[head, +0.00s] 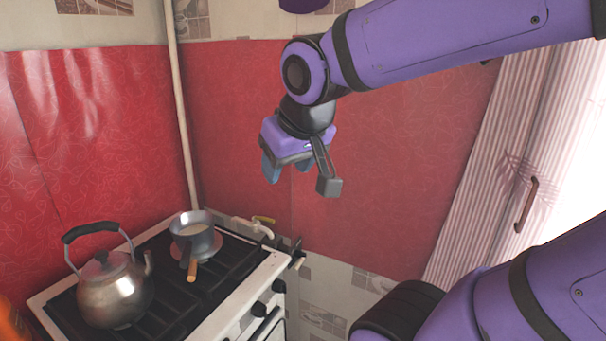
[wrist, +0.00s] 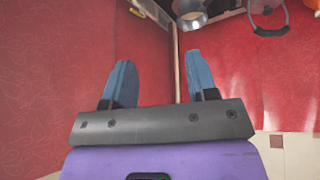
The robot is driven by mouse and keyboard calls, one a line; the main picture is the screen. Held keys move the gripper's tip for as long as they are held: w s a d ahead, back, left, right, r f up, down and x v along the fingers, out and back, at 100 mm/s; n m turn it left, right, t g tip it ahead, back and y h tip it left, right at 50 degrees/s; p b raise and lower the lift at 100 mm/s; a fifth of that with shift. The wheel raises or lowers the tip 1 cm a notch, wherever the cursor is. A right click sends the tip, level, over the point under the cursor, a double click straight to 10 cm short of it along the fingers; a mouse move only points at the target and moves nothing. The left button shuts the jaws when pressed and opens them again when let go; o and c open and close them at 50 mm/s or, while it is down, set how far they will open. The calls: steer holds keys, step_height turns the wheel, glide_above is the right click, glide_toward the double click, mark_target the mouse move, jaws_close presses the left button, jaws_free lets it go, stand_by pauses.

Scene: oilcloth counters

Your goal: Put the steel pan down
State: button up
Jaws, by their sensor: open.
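The steel pan (head: 196,240), with a wooden-ended handle (head: 192,270) pointing to the front, stands upright on the back right of the stove. It looks light inside. In the wrist view the pan (wrist: 190,20) shows at the top edge, beyond my fingers and partly cut off. My gripper (head: 286,172) is open and empty, raised above and to the right of the pan, well apart from it. In the wrist view its two blue fingers (wrist: 160,82) are spread with nothing between them.
A metal kettle (head: 115,290) with a black handle stands on the stove (head: 235,285) left of the pan. A pipe (head: 181,110) runs up the corner behind. A tap-like valve (head: 256,226) is right of the pan.

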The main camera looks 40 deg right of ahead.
steer(key=s+a+n+y, duration=0.1)
steer(key=s+a, duration=0.1)
steer(key=s, duration=0.4)
steer(key=shift+r+g, duration=0.3)
steer(key=shift+g, duration=0.1)
steer(key=shift+w, duration=0.1)
steer(key=shift+c, duration=0.5)
